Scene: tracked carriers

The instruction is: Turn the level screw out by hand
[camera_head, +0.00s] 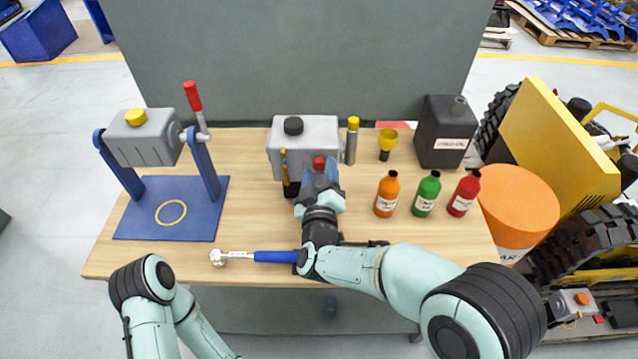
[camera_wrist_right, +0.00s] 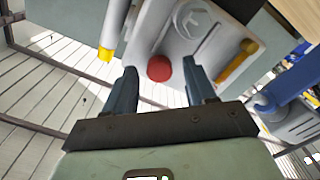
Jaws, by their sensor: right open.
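A grey gearbox housing (camera_head: 305,133) with a black cap stands on the workbench. A red screw head (camera_head: 319,163), the likely level screw, is on its near face; it also shows in the right wrist view (camera_wrist_right: 159,68). My right gripper (camera_head: 320,173) is in front of this face. In the wrist view its two fingers (camera_wrist_right: 160,76) are apart, with the red head showing in the gap between the tips. I cannot tell whether either finger touches it. My left arm (camera_head: 150,300) shows at the lower left, but its gripper is out of view.
A blue stand (camera_head: 170,207) holding another grey housing (camera_head: 145,137) is on the left. A blue-handled wrench (camera_head: 275,257) lies at the front edge beneath my right arm. Orange (camera_head: 387,194), green (camera_head: 427,194) and red (camera_head: 464,194) bottles and a black can (camera_head: 445,145) stand right.

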